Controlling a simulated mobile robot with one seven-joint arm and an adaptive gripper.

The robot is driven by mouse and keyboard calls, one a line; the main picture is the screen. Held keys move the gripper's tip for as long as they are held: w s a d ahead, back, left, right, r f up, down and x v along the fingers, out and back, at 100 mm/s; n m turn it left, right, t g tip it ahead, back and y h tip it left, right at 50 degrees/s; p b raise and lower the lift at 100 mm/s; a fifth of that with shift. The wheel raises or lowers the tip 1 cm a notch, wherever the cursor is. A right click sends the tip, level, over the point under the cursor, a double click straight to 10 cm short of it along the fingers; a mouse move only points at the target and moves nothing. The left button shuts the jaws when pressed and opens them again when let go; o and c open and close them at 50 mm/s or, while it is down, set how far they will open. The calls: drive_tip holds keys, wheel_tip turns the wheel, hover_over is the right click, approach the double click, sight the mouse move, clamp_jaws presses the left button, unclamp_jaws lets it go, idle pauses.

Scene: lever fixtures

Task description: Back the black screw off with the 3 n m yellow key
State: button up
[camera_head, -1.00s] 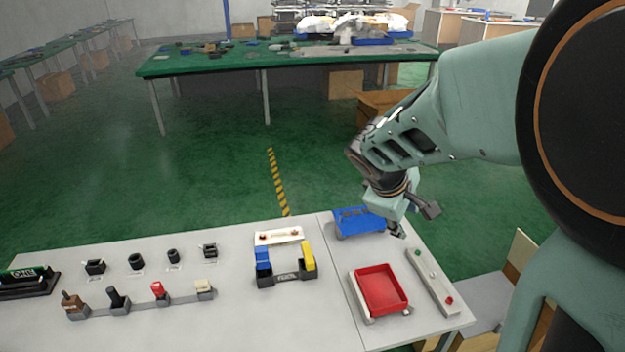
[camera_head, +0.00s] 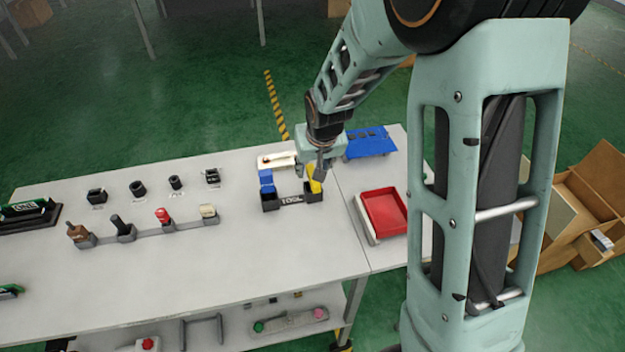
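The yellow key (camera_head: 314,184) stands upright at the right end of a black tool holder (camera_head: 291,200). A blue key (camera_head: 266,182) stands at its left end. My gripper (camera_head: 321,174) is directly at the top of the yellow key, pointing down and partly covering it. I cannot tell whether the fingers are around the key or touching it. No screw can be made out clearly as the black one. A white plate (camera_head: 277,161) with a small reddish piece lies behind the holder, its right part hidden by my gripper.
A red tray (camera_head: 388,211) and a blue tray (camera_head: 370,145) lie to the right. Several black parts, including a ring (camera_head: 137,188), form a row at left. A rail with a black handle (camera_head: 120,224) and a red one (camera_head: 163,216) is in front. The table's front middle is clear.

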drive_tip(key=shift+s+d+p+x, duration=0.1)
drive_tip(key=shift+s+p+x, duration=0.1)
drive_tip(key=shift+x, duration=1.2)
drive_tip(key=shift+s+d+p+x, duration=0.15)
drive_tip(key=shift+x, duration=1.2)
drive_tip(key=shift+f, duration=0.15)
drive_tip(key=shift+c, duration=0.4)
clamp_jaws()
